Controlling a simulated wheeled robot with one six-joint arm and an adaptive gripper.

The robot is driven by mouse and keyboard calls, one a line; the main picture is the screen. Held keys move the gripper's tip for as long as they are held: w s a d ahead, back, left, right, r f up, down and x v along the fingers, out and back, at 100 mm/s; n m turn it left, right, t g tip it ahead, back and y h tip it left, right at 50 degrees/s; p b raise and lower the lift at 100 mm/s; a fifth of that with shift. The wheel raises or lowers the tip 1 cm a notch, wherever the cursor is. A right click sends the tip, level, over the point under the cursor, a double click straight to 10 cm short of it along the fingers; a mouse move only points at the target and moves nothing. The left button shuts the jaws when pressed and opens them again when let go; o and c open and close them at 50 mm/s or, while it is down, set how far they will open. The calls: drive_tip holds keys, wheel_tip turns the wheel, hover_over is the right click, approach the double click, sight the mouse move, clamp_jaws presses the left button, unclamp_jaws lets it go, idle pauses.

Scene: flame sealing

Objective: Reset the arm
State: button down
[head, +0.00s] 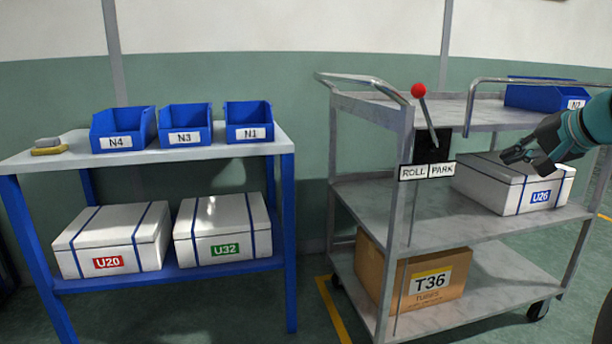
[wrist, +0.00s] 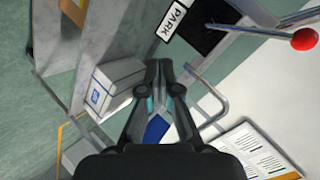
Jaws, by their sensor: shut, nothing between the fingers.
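My gripper (head: 517,153) is at the right of the head view, in front of the cart's middle shelf. Its fingers are together with nothing between them. It overlaps the white box U26 (head: 535,195) in the picture; I cannot tell how far apart they are. In the wrist view my gripper (wrist: 166,68) points down the middle, with a white box (wrist: 118,85) to its left. My teal arm comes in from the right edge of the head view.
The grey cart (head: 360,190) has a red-knobbed lever (head: 426,112) by a ROLL/PARK sign (head: 427,171), blue bin N2 (head: 535,95) on top and carton T36 (head: 420,285) below. A blue-legged rack (head: 290,200) at left holds several bins and boxes.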

drive_tip(key=s+a+f+n+g+h+p, duration=0.1)
drive_tip(key=s+a+f+g, duration=0.2)
drive_tip(key=s+a+f, duration=0.4)
drive_tip(key=s+a+f+n+g+h+p, duration=0.1)
drive_tip(key=s+a+f+g+p, duration=0.1)
drive_tip(key=s+a+f, duration=0.5)
drive_tip(key=s+a+f+n+p, duration=0.3)
drive_tip(key=s+a+f+n, duration=0.3)
drive_tip(key=s+a, duration=0.5)
drive_tip(key=shift+f+n+g+h+p, duration=0.25)
drive_tip(key=shift+n+g+h+p, duration=0.05)
drive_tip(key=shift+n, duration=0.1)
